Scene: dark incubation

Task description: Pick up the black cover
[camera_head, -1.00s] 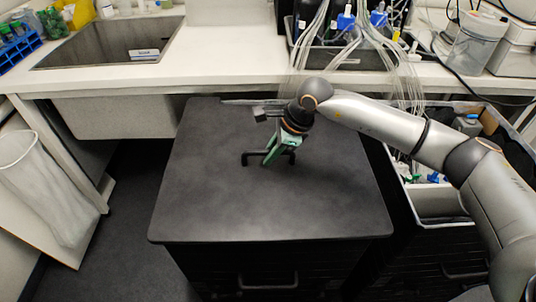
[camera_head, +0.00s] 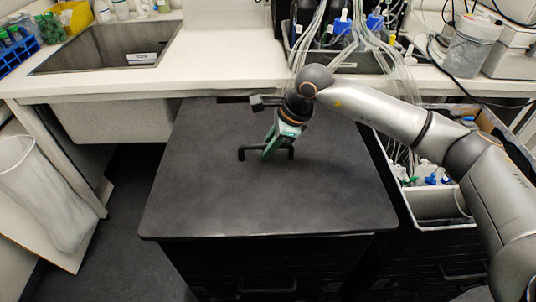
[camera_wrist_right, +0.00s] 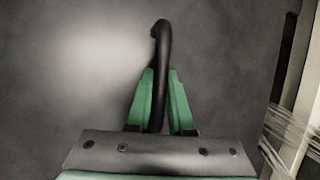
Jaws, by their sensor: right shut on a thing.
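The black cover (camera_head: 225,205) is a flat, dark panel with a black bar handle (camera_head: 242,153) on top, near its far half. It sits over a dark cabinet in the head view. My right gripper (camera_head: 268,154) has green fingers and is shut on the handle. In the right wrist view the green fingers (camera_wrist_right: 160,105) pinch the handle (camera_wrist_right: 161,45) from both sides, with the cover's dark surface (camera_wrist_right: 70,60) behind. My left gripper is not in view.
A white bench with a sink (camera_head: 110,48) runs behind the cover. Tubes and blue-capped bottles (camera_head: 340,30) stand at the back. A bin with bottles (camera_head: 440,203) is right of the cover. A waste bag (camera_head: 40,195) hangs at the left. Dark floor lies between.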

